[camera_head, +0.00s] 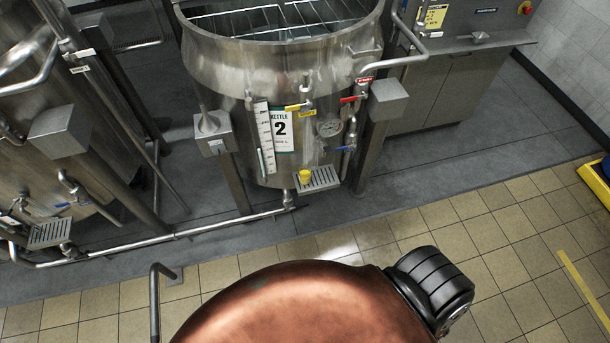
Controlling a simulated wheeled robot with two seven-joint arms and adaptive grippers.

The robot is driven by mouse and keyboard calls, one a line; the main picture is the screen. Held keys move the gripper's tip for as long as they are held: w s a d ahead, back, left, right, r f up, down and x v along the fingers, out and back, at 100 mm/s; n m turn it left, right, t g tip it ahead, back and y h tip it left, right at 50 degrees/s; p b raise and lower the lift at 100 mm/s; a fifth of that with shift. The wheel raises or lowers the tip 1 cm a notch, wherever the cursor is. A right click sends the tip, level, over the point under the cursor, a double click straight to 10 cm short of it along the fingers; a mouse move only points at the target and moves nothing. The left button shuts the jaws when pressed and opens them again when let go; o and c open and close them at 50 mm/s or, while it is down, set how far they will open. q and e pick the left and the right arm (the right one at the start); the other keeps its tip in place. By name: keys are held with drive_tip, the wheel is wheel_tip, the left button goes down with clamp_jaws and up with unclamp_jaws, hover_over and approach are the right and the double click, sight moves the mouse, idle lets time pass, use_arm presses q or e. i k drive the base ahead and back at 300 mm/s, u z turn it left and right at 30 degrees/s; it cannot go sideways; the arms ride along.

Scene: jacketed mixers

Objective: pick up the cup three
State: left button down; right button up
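A small yellow cup (304,176) stands on a slotted drip tray (325,181) low on the front of the kettle marked 2 (338,80). No number can be read on the cup, so I cannot tell whether it is cup three. It is the only cup that I can make out. Neither of my grippers is in view.
Another steel vessel (30,110) stands at the left, with an empty-looking slotted tray (49,234). A low pipe (180,234) runs along the floor between them. A steel control cabinet (440,92) is at the right.

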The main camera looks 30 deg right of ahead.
sight(304, 170)
drive_tip(key=u, duration=2.15)
drive_tip(key=k, duration=1.75)
drive_tip(key=z, duration=1.1)
